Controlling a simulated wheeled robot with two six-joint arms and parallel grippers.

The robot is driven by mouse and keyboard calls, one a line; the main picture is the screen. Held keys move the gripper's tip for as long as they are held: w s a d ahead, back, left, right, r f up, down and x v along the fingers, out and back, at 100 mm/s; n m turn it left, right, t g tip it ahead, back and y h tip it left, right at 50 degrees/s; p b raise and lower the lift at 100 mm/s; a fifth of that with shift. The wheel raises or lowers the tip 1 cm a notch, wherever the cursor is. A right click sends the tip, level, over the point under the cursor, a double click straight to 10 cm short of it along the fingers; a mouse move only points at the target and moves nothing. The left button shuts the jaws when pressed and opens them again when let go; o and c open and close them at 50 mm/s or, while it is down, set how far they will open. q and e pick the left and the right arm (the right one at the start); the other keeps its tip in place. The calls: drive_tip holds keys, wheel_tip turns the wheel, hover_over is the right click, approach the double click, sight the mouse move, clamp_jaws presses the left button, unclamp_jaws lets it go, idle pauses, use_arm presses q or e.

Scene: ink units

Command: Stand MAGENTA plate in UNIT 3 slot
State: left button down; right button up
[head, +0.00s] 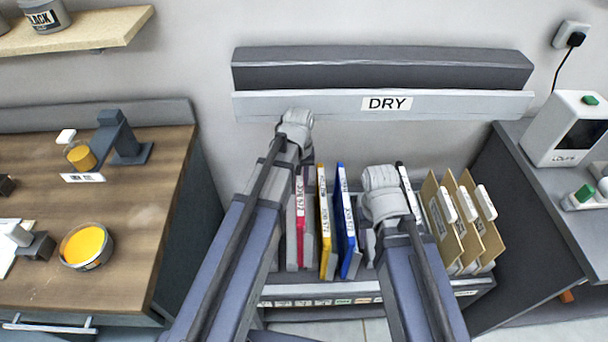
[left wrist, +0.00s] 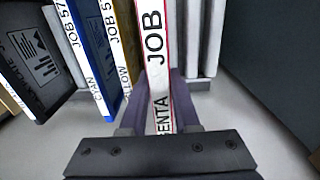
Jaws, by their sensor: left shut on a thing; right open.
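The magenta plate (head: 300,215), a white-edged panel with a magenta border, stands upright among the grey dividers of the rack (head: 375,290) in the head view. My left gripper (head: 304,163) is over its top and shut on it. In the left wrist view the magenta plate (left wrist: 159,60) runs between the two fingers of my left gripper (left wrist: 160,118). Whether its foot is seated in a slot I cannot tell. My right gripper (head: 372,235) is open beside the blue plate, mostly hidden by its wrist. Unit labels on the rack's front strip are too small to read.
Right of the magenta plate stand a yellow plate (head: 324,220), a blue plate (head: 346,220) and a black plate (head: 409,190). Brown folders (head: 463,225) fill the rack's right end. The DRY shelf (head: 450,104) is behind. A wooden counter (head: 130,230) is at left.

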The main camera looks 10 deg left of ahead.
use_arm(q)
drive_tip(key=shift+d+r+p, duration=0.2)
drive_tip(key=shift+r+p, duration=0.6)
drive_tip(key=shift+r, duration=0.4)
drive_tip(key=shift+f, duration=0.15)
use_arm(e)
wheel_tip(320, 180, up, 2)
drive_tip(key=shift+r, duration=0.1)
use_arm(q)
drive_tip(key=shift+f, duration=0.1)
wheel_tip(320, 180, down, 13)
drive_tip(key=b, duration=1.3)
drive_tip(key=shift+b, duration=0.4)
use_arm(e)
wheel_tip(320, 180, down, 14)
drive_tip(key=shift+r, duration=0.25)
use_arm(q)
drive_tip(key=shift+f+b, duration=0.3)
drive_tip(key=shift+f, duration=0.1)
use_arm(e)
drive_tip(key=shift+f, duration=0.35)
use_arm(q)
drive_tip(key=c, duration=0.6)
unclamp_jaws()
drive_tip(key=shift+o, duration=0.2)
drive_tip(key=shift+r, duration=0.15)
use_arm(e)
drive_tip(key=shift+r, duration=0.15)
